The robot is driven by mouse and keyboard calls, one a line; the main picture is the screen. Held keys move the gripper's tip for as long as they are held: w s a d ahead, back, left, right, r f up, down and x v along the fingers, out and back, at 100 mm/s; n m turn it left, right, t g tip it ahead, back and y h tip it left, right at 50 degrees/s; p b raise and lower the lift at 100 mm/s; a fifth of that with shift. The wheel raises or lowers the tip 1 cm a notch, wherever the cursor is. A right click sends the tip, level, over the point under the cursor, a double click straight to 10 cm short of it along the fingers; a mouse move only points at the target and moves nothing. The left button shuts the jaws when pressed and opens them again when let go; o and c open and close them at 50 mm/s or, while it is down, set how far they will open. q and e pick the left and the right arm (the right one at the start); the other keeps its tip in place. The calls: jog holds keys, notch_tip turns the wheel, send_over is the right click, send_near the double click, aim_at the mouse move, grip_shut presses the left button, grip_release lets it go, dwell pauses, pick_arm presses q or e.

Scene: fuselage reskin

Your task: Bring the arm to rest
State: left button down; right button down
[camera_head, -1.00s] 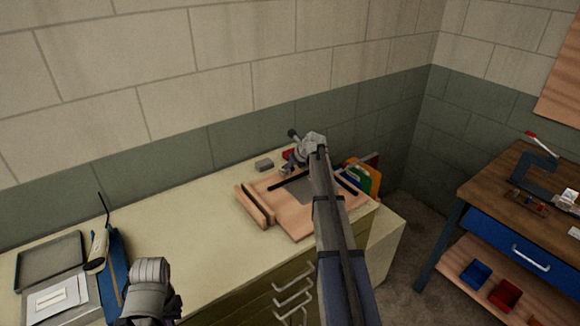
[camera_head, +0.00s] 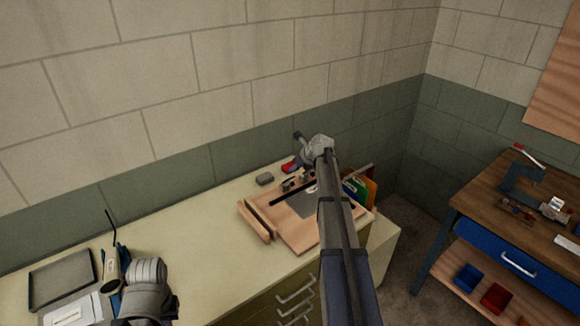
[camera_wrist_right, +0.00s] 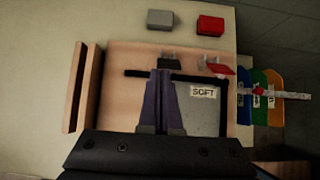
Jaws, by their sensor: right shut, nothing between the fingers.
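My right arm reaches from the bottom of the head view over a wooden board (camera_head: 288,237) on the counter, its wrist joint (camera_head: 320,146) above the board's far part. The arm hides most of the right gripper there. In the right wrist view, the right gripper (camera_wrist_right: 162,76) is shut with nothing between its fingers. It shows over the board, beside a grey plate (camera_wrist_right: 203,122) labelled SOFT and near a small dark block at the board's far edge. I cannot tell its height.
A grey block (camera_wrist_right: 160,20) and a red block (camera_wrist_right: 210,26) lie beyond the board. Coloured folders (camera_head: 364,191) stand at its right. A dark tray (camera_head: 60,279) is at the counter's left. A wooden workbench (camera_head: 490,195) stands right. The middle counter (camera_head: 195,240) is clear.

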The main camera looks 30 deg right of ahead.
pick_arm(q)
jog(key=shift+a+r, duration=0.15)
jog(key=shift+r, duration=0.4)
pick_arm(e)
jog(key=shift+s+r, duration=0.4)
jog(key=shift+r, duration=0.15)
